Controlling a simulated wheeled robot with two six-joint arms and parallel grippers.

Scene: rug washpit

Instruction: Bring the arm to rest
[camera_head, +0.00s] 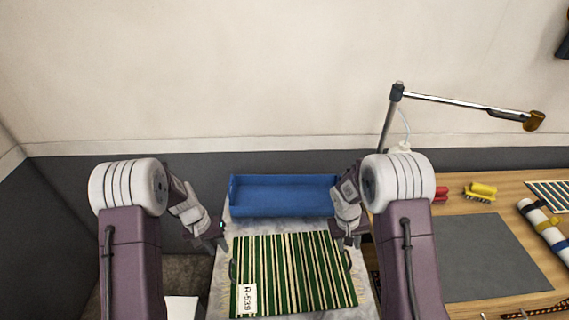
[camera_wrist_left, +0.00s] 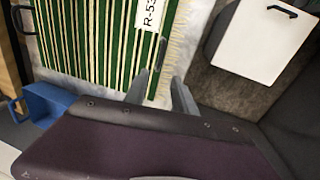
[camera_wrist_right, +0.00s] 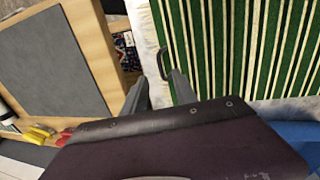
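My left gripper (camera_head: 222,243) hangs beside the left edge of the green-and-cream striped rug (camera_head: 300,275). In the left wrist view its two fingers (camera_wrist_left: 163,88) are apart with nothing between them. My right gripper (camera_head: 352,240) is near the rug's upper right corner. In the right wrist view its fingers (camera_wrist_right: 160,88) are apart and empty. The rug lies flat and carries a white tag reading R-539 (camera_head: 247,299). Dark handles show at its left and right sides, one of them close to the right gripper's fingers (camera_wrist_right: 163,64).
A blue bin (camera_head: 283,196) stands behind the rug. At right is a wooden table (camera_head: 535,275) with a grey mat (camera_head: 483,257), a yellow brush (camera_head: 480,192) and a rolled piece (camera_head: 545,232). A lamp arm (camera_head: 450,102) reaches above it. A white-topped box (camera_wrist_left: 262,45) stands at the left.

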